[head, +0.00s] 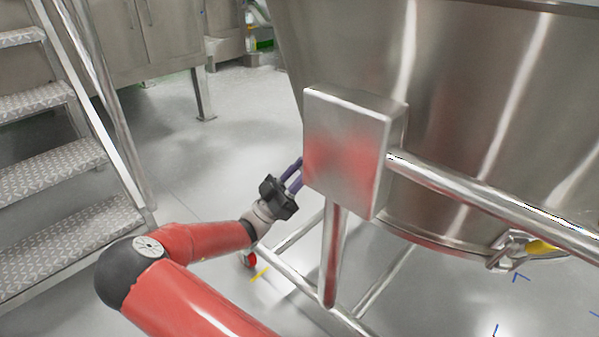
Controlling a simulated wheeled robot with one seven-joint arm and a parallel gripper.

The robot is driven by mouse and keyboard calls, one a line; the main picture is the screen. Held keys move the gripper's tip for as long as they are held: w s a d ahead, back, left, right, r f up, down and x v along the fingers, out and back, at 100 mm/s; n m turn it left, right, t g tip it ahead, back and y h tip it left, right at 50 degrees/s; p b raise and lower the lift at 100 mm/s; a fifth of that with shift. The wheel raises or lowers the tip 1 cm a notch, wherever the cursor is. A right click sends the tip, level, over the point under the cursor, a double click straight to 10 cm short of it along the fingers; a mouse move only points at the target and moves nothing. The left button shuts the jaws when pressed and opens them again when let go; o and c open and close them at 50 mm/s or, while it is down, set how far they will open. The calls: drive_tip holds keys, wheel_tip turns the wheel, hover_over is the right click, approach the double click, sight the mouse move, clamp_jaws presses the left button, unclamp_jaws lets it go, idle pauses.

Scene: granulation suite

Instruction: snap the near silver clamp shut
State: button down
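A silver clamp (505,252) sits at the lower rim of the large steel vessel (450,100), at the right of the head view. A yellow part (540,247) shows beside it, partly covered by the steel rail. I cannot tell whether the clamp is open or shut. My gripper (297,173) is left of the vessel, far to the left of this clamp and apart from it. Its purple fingers reach up toward the steel box, and their tips are hidden at the box's left edge, so their opening and anything between them do not show clearly.
The steel box (345,150) on a post and its rail (480,195) stand between my gripper and the clamp. Frame tubes (375,280) run low near the floor. Metal steps (65,175) stand at the left. Open floor (200,165) lies between steps and vessel.

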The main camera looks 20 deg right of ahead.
sight(298, 173)
drive_tip(key=y+p, duration=0.1)
drive_tip(key=r+y+p, duration=0.1)
drive_tip(key=shift+a+r+y, duration=0.25)
drive_tip(key=shift+y, duration=0.15)
drive_tip(key=r+y+p, duration=0.1)
drive_tip(key=y+p, duration=0.1)
drive_tip(key=p, duration=0.1)
drive_tip(key=shift+r+y+p, duration=0.1)
drive_tip(key=shift+y+p, duration=0.2)
drive_tip(key=shift+y, duration=0.1)
wheel_tip(298, 173, up, 2)
drive_tip(key=y+p, duration=0.5)
drive_tip(key=p, duration=0.3)
drive_tip(key=shift+d, duration=0.1)
drive_tip(key=y+p, duration=0.3)
drive_tip(key=y, duration=0.1)
drive_tip(key=shift+d+r, duration=0.3)
drive_tip(key=shift+d, duration=0.05)
drive_tip(key=y, duration=0.1)
drive_tip(key=d+y, duration=0.1)
drive_tip(key=y, duration=0.3)
drive_tip(key=shift+d+r, duration=0.15)
drive_tip(key=shift+r, duration=0.1)
drive_tip(key=c, duration=1.1)
unclamp_jaws()
drive_tip(key=shift+r, duration=0.15)
drive_tip(key=v, duration=0.7)
drive_tip(key=shift+r, duration=0.3)
